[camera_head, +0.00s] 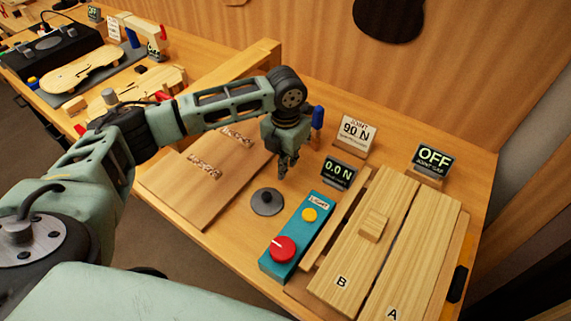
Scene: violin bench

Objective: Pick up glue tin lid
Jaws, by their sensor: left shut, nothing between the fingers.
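A dark grey round lid with a small knob (267,202) lies flat on the bench, left of the teal control box; I take it to be the glue tin lid. My left gripper (283,172) points down, shut and empty, just beyond the lid in the picture. It appears to be above the bench and apart from the lid; the exact height is hard to tell. No glue tin can be made out. My right gripper is out of view.
The teal box (289,249) with red and yellow buttons stands close right of the lid. Wooden boards A (415,260) and B (340,265) lie further right. A brown board (190,195) lies to the left. Small display signs (338,172) stand behind.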

